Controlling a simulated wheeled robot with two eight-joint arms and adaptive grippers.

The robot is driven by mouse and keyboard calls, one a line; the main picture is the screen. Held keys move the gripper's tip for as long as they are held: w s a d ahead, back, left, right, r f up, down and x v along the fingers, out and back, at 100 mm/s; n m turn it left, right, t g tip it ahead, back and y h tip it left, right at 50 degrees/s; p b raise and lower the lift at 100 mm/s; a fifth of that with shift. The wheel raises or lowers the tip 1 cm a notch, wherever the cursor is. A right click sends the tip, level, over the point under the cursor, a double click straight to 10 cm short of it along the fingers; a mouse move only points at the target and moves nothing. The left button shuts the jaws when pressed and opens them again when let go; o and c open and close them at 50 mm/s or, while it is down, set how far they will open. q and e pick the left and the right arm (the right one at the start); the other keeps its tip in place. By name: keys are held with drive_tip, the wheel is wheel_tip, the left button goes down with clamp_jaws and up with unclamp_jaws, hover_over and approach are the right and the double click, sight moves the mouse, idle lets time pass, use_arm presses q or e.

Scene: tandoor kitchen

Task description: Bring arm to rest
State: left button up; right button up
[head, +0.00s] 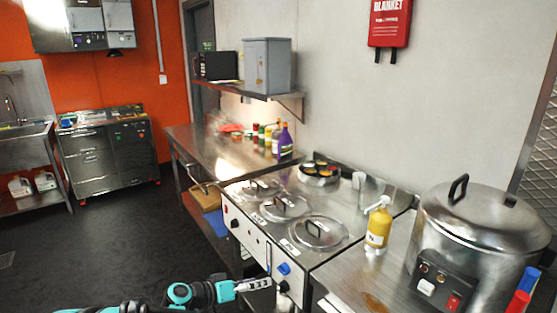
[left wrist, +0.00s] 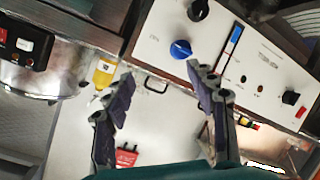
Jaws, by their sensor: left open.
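My left gripper (head: 262,287) reaches in from the bottom of the head view. It is beside the front panel of the white-fronted warmer unit (head: 255,245), close to a blue knob (head: 284,268). In the left wrist view the two fingers (left wrist: 161,75) are spread apart with nothing between them. The blue knob (left wrist: 180,48) and a black knob (left wrist: 198,10) show on the panel beyond the fingertips. I cannot tell whether a finger touches the panel. My right gripper is not in view.
A yellow bottle (head: 378,228) and a large lidded steel pot (head: 475,225) stand on the counter right of the warmer. Lidded wells (head: 318,232) cover the warmer top. A steel table (head: 205,155) is behind. The dark floor (head: 120,235) at left is open.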

use_arm(q)
drive_tip(key=s+a+r+n+y, duration=0.1)
drive_tip(key=s+a+y, duration=0.2)
drive_tip(key=s, duration=0.6)
drive_tip(key=s+a+r+n+y, duration=0.1)
drive_tip(key=s+a+y, duration=0.3)
drive_tip(key=s, duration=0.6)
drive_tip(key=s+a+r+g+y, duration=0.1)
drive_tip(key=s+a+y, duration=0.2)
drive_tip(key=s, duration=0.7)
drive_tip(key=shift+a+n+y, duration=0.4)
